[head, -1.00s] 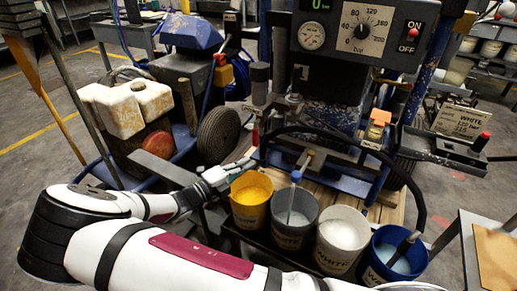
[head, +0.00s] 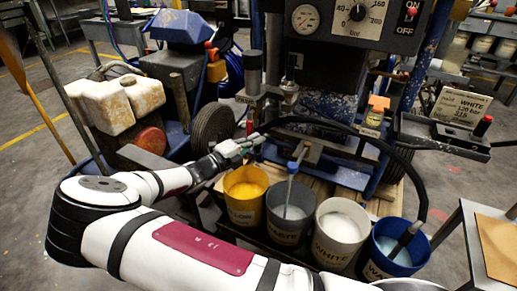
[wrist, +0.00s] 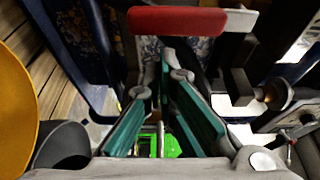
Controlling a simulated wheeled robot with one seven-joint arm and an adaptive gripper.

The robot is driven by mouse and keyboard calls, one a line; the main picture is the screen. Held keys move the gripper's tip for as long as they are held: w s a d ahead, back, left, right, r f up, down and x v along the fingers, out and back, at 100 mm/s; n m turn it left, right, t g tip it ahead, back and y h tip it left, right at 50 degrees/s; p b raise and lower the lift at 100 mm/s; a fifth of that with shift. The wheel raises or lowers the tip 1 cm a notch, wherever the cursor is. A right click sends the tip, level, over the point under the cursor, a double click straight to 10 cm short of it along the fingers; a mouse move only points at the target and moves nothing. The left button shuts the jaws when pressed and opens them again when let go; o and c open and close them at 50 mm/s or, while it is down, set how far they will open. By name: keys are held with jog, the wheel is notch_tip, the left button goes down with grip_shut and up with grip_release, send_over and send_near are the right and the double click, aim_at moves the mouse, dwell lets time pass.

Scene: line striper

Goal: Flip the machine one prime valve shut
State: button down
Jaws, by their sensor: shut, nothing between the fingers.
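A red bar-shaped handle (wrist: 178,20) lies across the top of the wrist view, just beyond my fingertips, with a small gap showing. In the head view a small red part (head: 249,127) stands upright beside the metal pump fittings, close to my gripper; it looks like the same handle. I cannot read which valve it belongs to. My gripper (head: 262,141) reaches in above the yellow bucket. In the wrist view its green-sided fingers (wrist: 166,58) converge at the tips, shut with nothing between them. The valve body is mostly hidden.
A yellow bucket (head: 245,209), a grey bucket (head: 289,229), a white bucket (head: 340,244) and a blue bucket (head: 397,262) stand in a row below the arm. A black hose (head: 385,160) curves right of my gripper. A wheel (head: 213,128) stands behind the arm.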

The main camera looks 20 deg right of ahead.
jog(key=shift+w+a, duration=0.3)
dwell(0.4)
jog(key=shift+w+a+m+p, duration=0.2)
jog(key=shift+m+p, duration=0.1)
jog(key=shift+m, duration=0.1)
